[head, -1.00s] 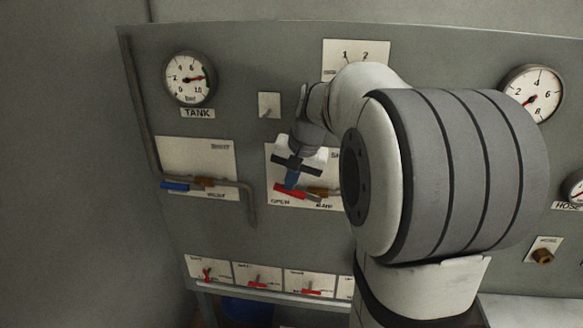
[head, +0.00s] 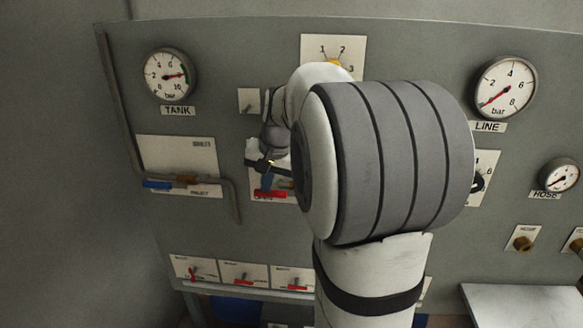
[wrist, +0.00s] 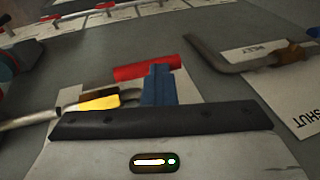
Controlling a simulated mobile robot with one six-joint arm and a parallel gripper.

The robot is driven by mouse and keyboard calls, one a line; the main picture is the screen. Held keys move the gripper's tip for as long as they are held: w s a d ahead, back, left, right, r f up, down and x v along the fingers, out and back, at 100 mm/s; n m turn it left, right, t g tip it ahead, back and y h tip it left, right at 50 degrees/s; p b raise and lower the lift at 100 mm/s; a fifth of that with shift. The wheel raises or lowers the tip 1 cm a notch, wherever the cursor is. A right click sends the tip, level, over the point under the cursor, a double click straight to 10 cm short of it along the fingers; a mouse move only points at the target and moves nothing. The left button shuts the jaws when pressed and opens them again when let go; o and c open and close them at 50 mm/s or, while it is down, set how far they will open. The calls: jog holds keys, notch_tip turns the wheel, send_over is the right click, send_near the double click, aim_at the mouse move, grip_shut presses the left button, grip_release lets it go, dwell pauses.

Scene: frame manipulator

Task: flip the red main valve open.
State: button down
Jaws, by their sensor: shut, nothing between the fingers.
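The red valve handle (head: 270,194) lies roughly level on its white card at the middle left of the panel; my arm hides much of the card. In the wrist view, the red handle (wrist: 140,71) lies just beyond my fingertips, beside a brass valve body (wrist: 98,97) on a grey pipe. My gripper (head: 267,183) is shut and empty, its blue fingers at the handle. In the wrist view the closed blue fingers of my gripper (wrist: 158,84) overlap the handle's right part. I cannot tell whether they touch it.
A blue-handled valve (head: 158,185) and bent pipe (head: 232,200) sit left of the red handle. Several small red valves (head: 243,281) line the panel's bottom. The tank gauge (head: 169,75) and line gauge (head: 503,87) are above. A ledge (head: 520,305) is at lower right.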

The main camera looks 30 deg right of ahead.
jog(key=w+a+r+p+v, duration=0.1)
jog(key=w+a+p+v, duration=0.15)
jog(key=v, duration=1.15)
jog(key=s+a+f+n, duration=0.3)
jog(key=s+a+f, duration=0.2)
jog(key=s+f, duration=0.4)
jog(key=s+a+f+n, duration=0.4)
jog(key=s+a+f, duration=0.1)
jog(key=s+f, duration=0.4)
jog(key=s, duration=0.2)
jog(key=shift+s+a+h+b, duration=0.25)
jog(key=shift+h+b, duration=0.05)
jog(key=shift+h, duration=0.1)
jog(key=shift+d, duration=0.1)
